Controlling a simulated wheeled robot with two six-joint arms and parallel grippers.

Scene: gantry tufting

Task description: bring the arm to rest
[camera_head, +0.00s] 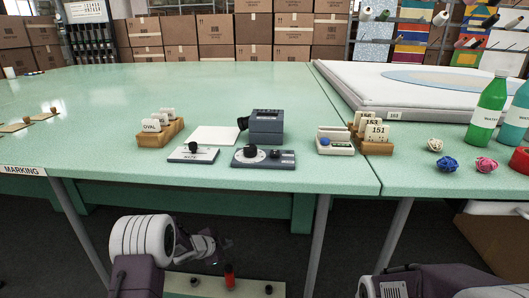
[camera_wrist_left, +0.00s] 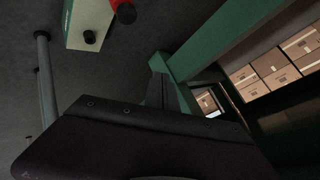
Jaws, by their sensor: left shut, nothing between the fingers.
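My left gripper (camera_head: 222,243) hangs below the front edge of the green table (camera_head: 260,180), in the lower left of the head view. It is shut and empty, and it touches nothing that I can see. My left arm's white joint shows beside it. In the left wrist view, my own dark wrist body fills the bottom, with the dark floor and the green table frame (camera_wrist_left: 215,45) beyond. Part of my right arm shows at the lower right of the head view. My right gripper is out of view.
A low pale panel with a red knob (camera_head: 230,275) and dark knobs lies below the gripper. On the table stand a grey device (camera_head: 266,127), a dial box (camera_head: 263,158) and wooden card holders (camera_head: 160,134). Bottles (camera_head: 489,112) and yarn balls (camera_head: 447,164) are at right.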

